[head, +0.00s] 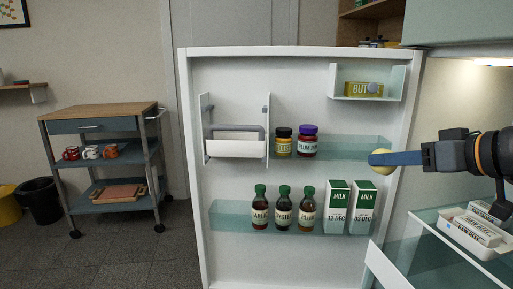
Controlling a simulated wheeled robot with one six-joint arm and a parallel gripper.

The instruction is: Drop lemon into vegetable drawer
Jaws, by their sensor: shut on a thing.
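A yellow lemon (381,168) is at the tip of my gripper (384,159), in front of the right edge of the open fridge door. My gripper reaches in from the right and is shut on the lemon; its blue finger hides the middle of the fruit. A clear-walled drawer with a white front edge (388,268) shows at the lower right, below the gripper. It may be the vegetable drawer; the picture cuts off its lower part. The lemon is well above it and apart from it.
The open fridge door (230,95) fills the middle. Its shelves hold jars (307,142), sauce bottles (283,208), milk cartons (337,206) and butter (365,90). White packages in a tray (472,232) sit at the right. A wheeled cart (97,113) stands at the left, with open floor before it.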

